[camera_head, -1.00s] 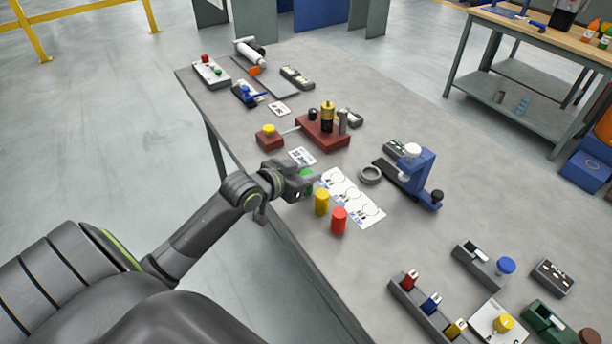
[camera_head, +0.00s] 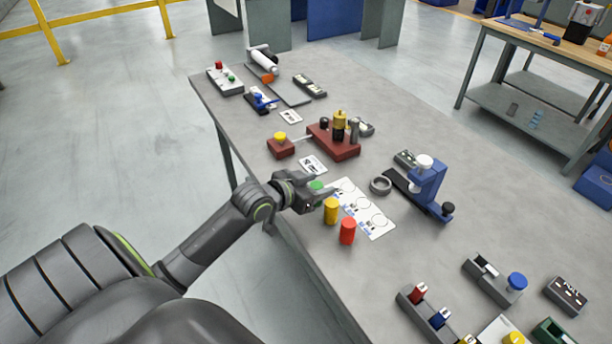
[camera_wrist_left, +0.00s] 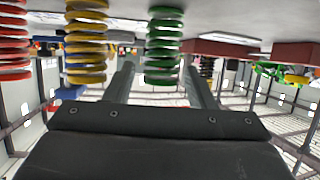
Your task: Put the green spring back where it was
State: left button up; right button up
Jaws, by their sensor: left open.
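The green spring (camera_head: 316,186) stands at the near table edge, partly hidden by my left gripper (camera_head: 318,194). In the left wrist view, which shows the table upside down, the green spring (camera_wrist_left: 164,48) appears between the two open fingers (camera_wrist_left: 160,82). I cannot tell whether a finger touches it. The yellow spring (camera_head: 331,212) and the red spring (camera_head: 347,232) stand beside it in a row. A white card (camera_head: 376,226) with printed circles lies just behind the springs; no spring stands on its visible circles. My right gripper is out of view.
A grey ring (camera_head: 381,185) and a blue press-like device (camera_head: 428,187) stand beyond the card. A dark red fixture (camera_head: 345,151) and a small red block with a yellow knob (camera_head: 281,148) are behind my gripper.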

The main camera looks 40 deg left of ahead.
pick_arm(q)
jog(key=p+v, duration=0.1)
jog(key=v, duration=1.1)
jog(key=s+d+f+n+g+y, duration=0.1)
jog(key=s+d+f+g+y, duration=0.1)
jog(key=s+f+g, duration=0.55)
jog(key=s+d+f+n+g+y, duration=0.25)
jog(key=s+f, duration=0.25)
jog(key=s, duration=0.6)
notch_tip(320, 180, down, 27)
jog(key=s+a+g, duration=0.1)
jog(key=s, duration=0.1)
jog(key=s+f+g, duration=0.1)
jog(key=s+f, duration=1.2)
jog(key=f, duration=0.1)
jog(key=shift+s+d+m+h, duration=0.35)
jog(key=shift+d+h, duration=0.1)
